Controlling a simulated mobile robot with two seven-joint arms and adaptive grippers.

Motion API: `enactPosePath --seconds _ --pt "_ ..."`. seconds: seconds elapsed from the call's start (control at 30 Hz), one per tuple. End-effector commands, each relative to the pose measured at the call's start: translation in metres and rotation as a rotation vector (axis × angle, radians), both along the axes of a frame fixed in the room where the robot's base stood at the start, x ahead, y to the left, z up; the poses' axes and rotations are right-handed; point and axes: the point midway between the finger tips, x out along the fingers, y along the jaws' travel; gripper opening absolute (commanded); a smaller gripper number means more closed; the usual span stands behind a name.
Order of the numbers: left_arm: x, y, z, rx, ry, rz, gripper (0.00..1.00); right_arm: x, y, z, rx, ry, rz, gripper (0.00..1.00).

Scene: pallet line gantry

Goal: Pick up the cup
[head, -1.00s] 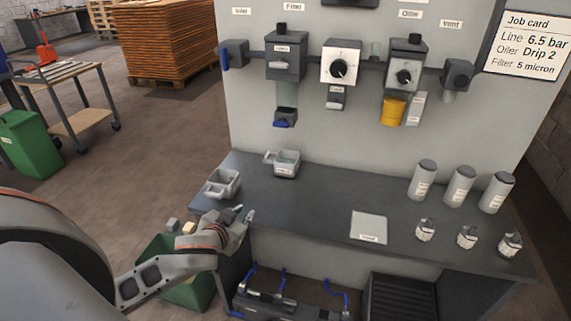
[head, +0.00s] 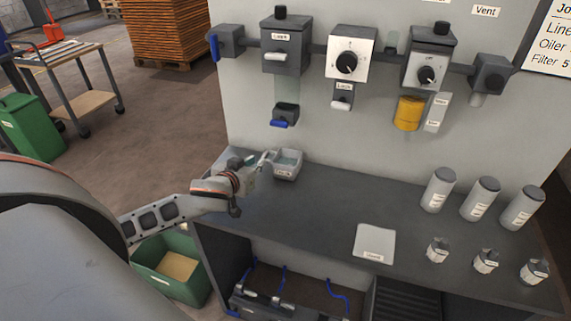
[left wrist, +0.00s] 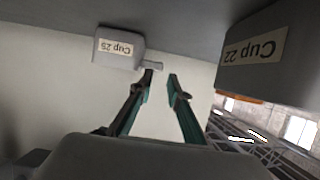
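Two grey handled cups stand at the bench's left end. The right one, Cup 25 (head: 287,166), has its handle pointing left; it also shows upside down in the left wrist view (left wrist: 118,48). The other, Cup 22 (left wrist: 262,50), is close at the right of the left wrist view and mostly hidden behind my gripper in the head view. My left gripper (head: 251,161) is over the bench near Cup 25's handle. Its teal-lined fingers (left wrist: 160,80) are apart, with the handle just beyond the tips and nothing held. My right gripper is out of view.
The grey bench (head: 310,205) has clear room right of Cup 25. A pale labelled plate (head: 375,243), grey canisters (head: 437,190) and small bottles (head: 437,250) stand further right. Wall-mounted units (head: 348,62) hang above. A green bin (head: 172,268) is below the front left.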

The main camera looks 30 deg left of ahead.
Motion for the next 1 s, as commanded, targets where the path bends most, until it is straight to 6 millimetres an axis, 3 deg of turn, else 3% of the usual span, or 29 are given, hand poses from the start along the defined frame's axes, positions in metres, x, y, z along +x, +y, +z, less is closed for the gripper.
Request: enactPosePath --seconds 0.43,0.77,0.8,0.87,1.0 --pt "0.044 0.009 -0.016 0.002 0.000 0.001 0.17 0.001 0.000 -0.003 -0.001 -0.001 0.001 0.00" --pt "0.050 0.010 -0.019 0.002 0.001 -0.001 0.17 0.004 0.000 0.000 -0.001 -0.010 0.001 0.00" --pt "0.050 0.010 -0.019 0.002 0.001 -0.001 0.15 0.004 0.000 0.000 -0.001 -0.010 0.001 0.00" --pt "0.050 0.010 -0.019 0.002 0.000 -0.001 0.00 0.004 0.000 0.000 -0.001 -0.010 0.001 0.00" --pt "0.050 0.010 -0.019 0.002 0.000 -0.001 0.00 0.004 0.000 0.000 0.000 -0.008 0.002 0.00"
